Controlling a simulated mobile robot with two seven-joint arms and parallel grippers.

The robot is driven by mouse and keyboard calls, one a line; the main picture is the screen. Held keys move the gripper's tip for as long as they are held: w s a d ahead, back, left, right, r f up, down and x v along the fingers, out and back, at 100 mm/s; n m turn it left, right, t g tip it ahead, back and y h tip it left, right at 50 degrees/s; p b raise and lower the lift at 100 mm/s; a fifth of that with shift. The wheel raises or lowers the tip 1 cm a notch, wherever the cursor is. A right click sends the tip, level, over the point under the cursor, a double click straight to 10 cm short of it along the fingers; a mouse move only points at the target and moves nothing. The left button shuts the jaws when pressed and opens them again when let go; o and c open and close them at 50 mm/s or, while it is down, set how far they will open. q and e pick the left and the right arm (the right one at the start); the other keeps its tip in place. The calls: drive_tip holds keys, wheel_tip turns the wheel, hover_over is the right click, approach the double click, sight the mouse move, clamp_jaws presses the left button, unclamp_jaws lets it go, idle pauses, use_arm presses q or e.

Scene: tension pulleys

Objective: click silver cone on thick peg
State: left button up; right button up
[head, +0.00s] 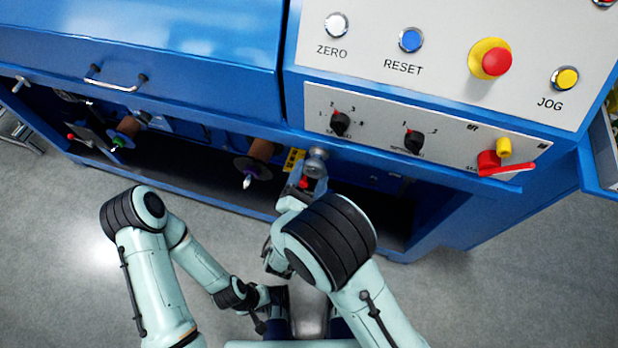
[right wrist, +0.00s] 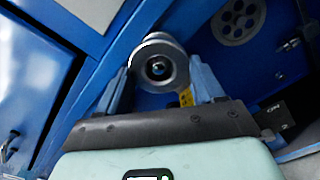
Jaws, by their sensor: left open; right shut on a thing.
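The silver cone (head: 317,160) is a rounded metal piece at the front of the blue machine. My right gripper (head: 306,178) is shut on it. In the right wrist view the silver cone (right wrist: 158,64) sits between the two fingertips, its round end with a dark centre hole facing the camera. A brown spindle (head: 261,150) with a dark disc and silver tip stands just left of the cone, and a similar green-tipped spindle (head: 128,124) is further left. I cannot tell which peg is the thick one. My left gripper (head: 268,316) is low in the head view, open and away from the machine.
The control panel (head: 440,55) with buttons and knobs overhangs the bay. A red lever (head: 505,168) juts out at its right. A blue cover with a metal handle (head: 115,80) is at upper left. Grey floor (head: 60,230) is clear at left.

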drive_tip(key=shift+x, duration=1.1)
idle(0.4)
drive_tip(key=o, duration=1.2)
drive_tip(key=shift+s+a, duration=0.1)
drive_tip(key=shift+s, duration=0.1)
drive_tip(key=v, duration=1.3)
drive_tip(key=shift+w+r, duration=0.1)
